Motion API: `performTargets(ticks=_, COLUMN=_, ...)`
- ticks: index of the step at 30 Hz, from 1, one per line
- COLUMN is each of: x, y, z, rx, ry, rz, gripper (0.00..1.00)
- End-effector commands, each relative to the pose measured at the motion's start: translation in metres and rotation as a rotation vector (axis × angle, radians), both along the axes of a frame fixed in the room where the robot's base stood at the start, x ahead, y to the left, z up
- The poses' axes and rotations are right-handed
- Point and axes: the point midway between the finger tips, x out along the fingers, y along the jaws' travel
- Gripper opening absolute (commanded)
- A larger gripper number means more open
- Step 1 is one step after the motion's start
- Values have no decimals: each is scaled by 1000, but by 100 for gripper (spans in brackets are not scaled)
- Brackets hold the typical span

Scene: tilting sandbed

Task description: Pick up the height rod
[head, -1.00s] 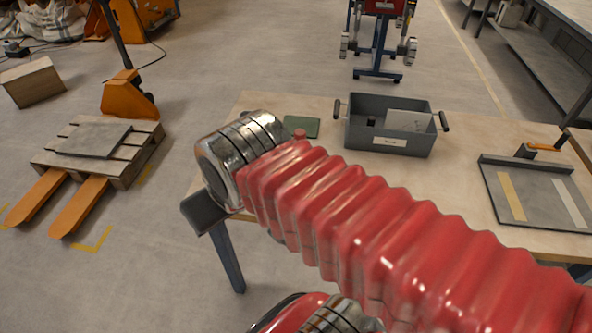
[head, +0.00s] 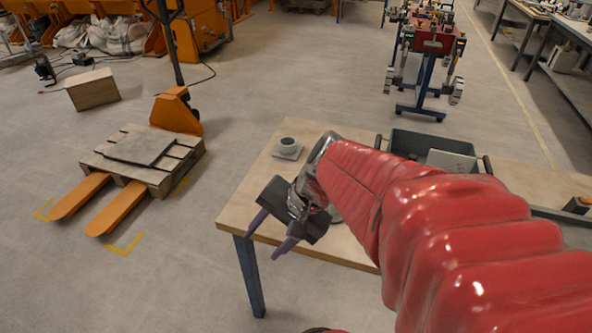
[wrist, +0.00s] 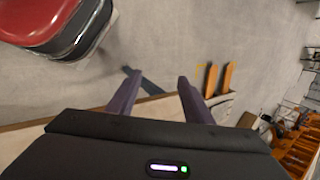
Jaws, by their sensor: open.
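My gripper (head: 268,234) hangs over the left front corner of the wooden table, seen from the head. Its two purple fingers are apart and nothing is between them. In the wrist view the gripper (wrist: 155,90) points over the table's edge toward the floor, fingers spread and empty. I cannot make out the height rod in either view. My red sleeved arm covers much of the table in the head view.
The wooden table (head: 262,185) carries a small grey cup-like piece on a square base (head: 287,149) and a grey tray (head: 405,143). An orange pallet truck (head: 175,112) with a wooden pallet (head: 185,150) stands on the floor at left. The floor between is clear.

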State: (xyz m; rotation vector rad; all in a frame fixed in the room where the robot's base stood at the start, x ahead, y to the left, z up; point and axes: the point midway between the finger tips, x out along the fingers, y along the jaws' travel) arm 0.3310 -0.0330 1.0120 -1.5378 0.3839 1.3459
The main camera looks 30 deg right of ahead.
Motion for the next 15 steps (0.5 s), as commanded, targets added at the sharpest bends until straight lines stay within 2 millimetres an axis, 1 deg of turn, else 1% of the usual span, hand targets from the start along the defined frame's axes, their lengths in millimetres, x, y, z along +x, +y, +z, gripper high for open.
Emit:
performTargets(ticks=1, x=4, y=-8, z=-5, rx=59, ry=20, rz=-79, gripper=46)
performTargets(ticks=5, x=16, y=-27, z=-12, rx=212, ry=47, rz=-271, gripper=46)
performTargets(ticks=8, x=25, y=-45, z=-17, rx=329, ry=60, rz=-423, gripper=46)
performTargets(ticks=11, x=33, y=-67, z=-21, rx=447, ry=67, rz=-575, gripper=46)
performTargets(ticks=14, x=40, y=-93, z=-25, rx=566, ry=66, rz=-727, gripper=46)
performTargets(ticks=15, x=42, y=-105, z=-27, rx=614, ry=63, rz=-788, gripper=46)
